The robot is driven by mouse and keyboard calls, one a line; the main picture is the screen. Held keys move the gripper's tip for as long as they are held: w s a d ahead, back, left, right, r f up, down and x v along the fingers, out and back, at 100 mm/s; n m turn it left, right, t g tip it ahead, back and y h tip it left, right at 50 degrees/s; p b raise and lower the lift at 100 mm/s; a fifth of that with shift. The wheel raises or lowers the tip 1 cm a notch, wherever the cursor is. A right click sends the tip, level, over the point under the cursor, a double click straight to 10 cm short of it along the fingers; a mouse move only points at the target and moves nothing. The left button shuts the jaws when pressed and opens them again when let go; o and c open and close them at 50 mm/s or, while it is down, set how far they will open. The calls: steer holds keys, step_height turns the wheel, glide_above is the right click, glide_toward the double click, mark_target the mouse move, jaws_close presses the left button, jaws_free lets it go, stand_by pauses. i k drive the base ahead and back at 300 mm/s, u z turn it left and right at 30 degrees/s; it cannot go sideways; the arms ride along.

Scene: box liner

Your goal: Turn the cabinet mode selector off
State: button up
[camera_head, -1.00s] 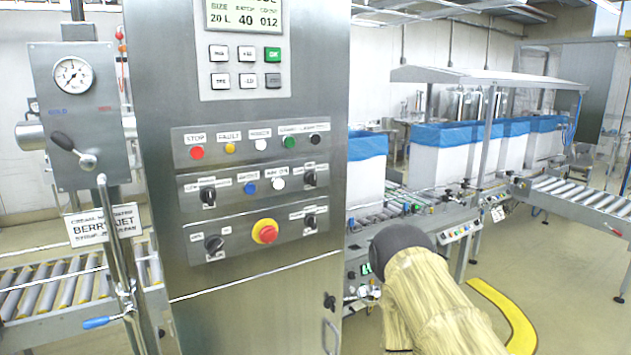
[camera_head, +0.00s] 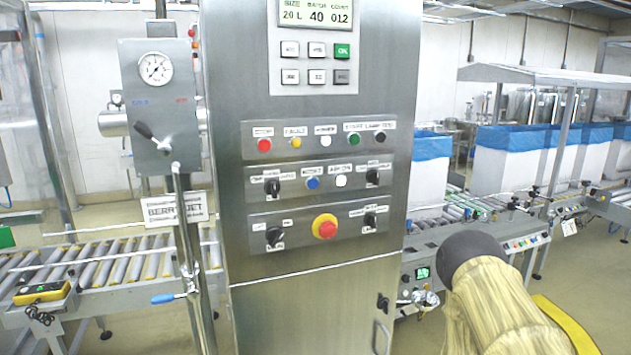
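A tall steel cabinet (camera_head: 235,160) stands in the middle of the view, with rows of buttons and black rotary selectors on its front. One selector (camera_head: 272,186) is at the left of the middle row and another selector (camera_head: 372,176) at its right. The bottom row has a selector (camera_head: 273,236) at left, a red emergency stop on a yellow collar (camera_head: 325,228), and a selector (camera_head: 370,220) at right. The labels are too blurred to tell which is the mode selector. My arm, in a tan sleeve, shows at the lower right, apart from the cabinet. My gripper is not in view.
A grey box with a gauge (camera_head: 155,68) and a lever stands left of the cabinet. A roller conveyor (camera_head: 110,262) runs behind it. At right are white boxes with blue liners (camera_head: 505,158) on a conveyor. Floor shows at lower left.

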mark_target(272, 187)
steer(key=k, duration=1.1)
steer(key=u, duration=0.6)
steer(key=i, duration=0.55)
steer(key=u, duration=0.05)
